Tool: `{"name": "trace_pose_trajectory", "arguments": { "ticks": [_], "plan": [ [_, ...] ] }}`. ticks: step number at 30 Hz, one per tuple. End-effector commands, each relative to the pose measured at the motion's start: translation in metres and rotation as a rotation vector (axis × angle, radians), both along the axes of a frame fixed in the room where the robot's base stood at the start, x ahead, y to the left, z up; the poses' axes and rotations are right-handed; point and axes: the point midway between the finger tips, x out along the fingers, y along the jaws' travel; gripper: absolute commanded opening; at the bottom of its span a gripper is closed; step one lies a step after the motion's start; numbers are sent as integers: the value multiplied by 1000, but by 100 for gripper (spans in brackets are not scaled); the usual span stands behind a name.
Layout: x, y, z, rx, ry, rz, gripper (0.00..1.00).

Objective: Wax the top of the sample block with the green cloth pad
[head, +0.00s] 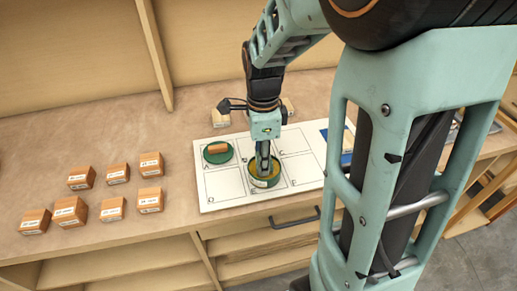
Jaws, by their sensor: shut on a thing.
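A dark green round pad (217,155) with a wooden grip on top lies in cell A of the white board, which I take for the green cloth pad. An open round tin (277,179) with a green rim, yellowish contents and a pale front label is near the board's middle. My gripper (264,173) points down over this tin. Its fingers are shut at the tin, seemingly on its rim; the exact contact is too small to tell. Several wooden blocks (117,172) with white labels stand on the bench at left. I cannot tell which is the sample block.
The white board (225,193) has lettered cells. Two pale blocks stand behind it, one at left (221,113) and one partly hidden by my arm. A blue item (347,158) lies at its right. A drawer handle (295,218) is below the bench edge. My arm hides the right side.

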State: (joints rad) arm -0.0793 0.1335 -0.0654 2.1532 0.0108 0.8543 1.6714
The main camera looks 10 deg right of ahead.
Motion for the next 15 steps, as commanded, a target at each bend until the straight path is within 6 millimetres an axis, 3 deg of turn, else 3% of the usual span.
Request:
{"name": "trace_pose_trajectory", "arguments": {
  "ticks": [15],
  "plan": [
    [-1,0,3,0,3,0,9]
  ]
}}
